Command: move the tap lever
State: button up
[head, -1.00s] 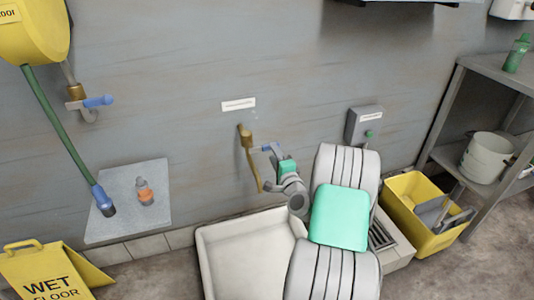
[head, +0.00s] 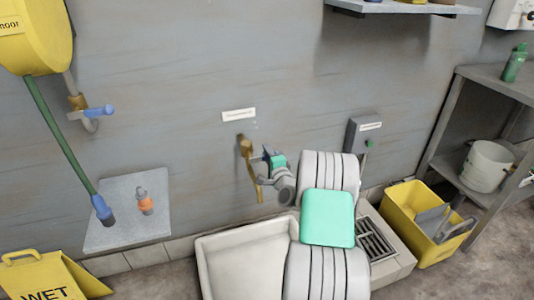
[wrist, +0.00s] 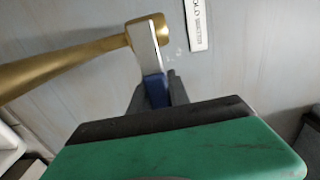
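The brass tap (head: 246,147) is on the grey wall above the white basin (head: 243,262), under a small white label. In the wrist view, its brass body (wrist: 145,30) shows at upper left, with a silver lever (wrist: 150,52) ending in a blue grip (wrist: 156,90). My gripper (head: 269,157) is at the lever's outer end in the head view. In the wrist view, the dark fingers of my gripper (wrist: 155,94) stand on either side of the blue grip with no clear gap, so they look shut on it. The fingers' lower parts are hidden behind my green gripper body.
A second tap with a blue lever (head: 98,111) is further left, beside a yellow hose reel (head: 35,38). A grey box (head: 363,134) is on the wall to the right. A yellow bucket (head: 405,205) and a shelf rack (head: 480,75) stand at right.

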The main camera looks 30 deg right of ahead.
grip_shut()
dwell(0.9)
